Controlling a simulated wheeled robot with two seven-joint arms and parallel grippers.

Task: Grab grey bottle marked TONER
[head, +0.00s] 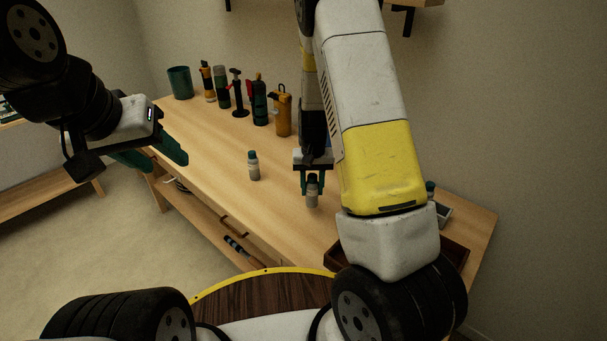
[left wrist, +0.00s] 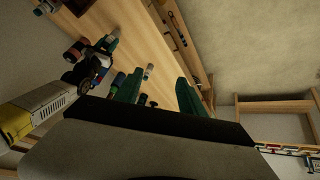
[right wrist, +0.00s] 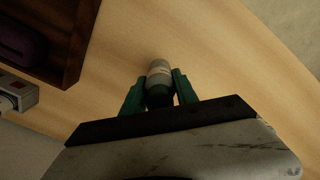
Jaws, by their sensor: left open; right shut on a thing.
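A small grey bottle with a dark cap (head: 312,192) stands upright between the fingers of my right gripper (head: 312,178), near the middle of the table. In the right wrist view the grey bottle (right wrist: 159,78) has a green finger on each side, and my right gripper (right wrist: 158,95) is shut on it. Its label is too small to read. A second, similar grey bottle with a dark teal cap (head: 254,166) stands apart to the left. My left gripper (head: 158,157) is open and empty by the table's left edge; its spread fingers show in the left wrist view (left wrist: 158,90).
Along the table's back stand a teal cup (head: 180,83), several bottles and tools, and an orange bottle (head: 282,110). A dark wooden tray (head: 455,252) lies at the right, partly hidden by my right arm. A lower shelf (head: 205,215) runs beneath. The table's left middle is clear.

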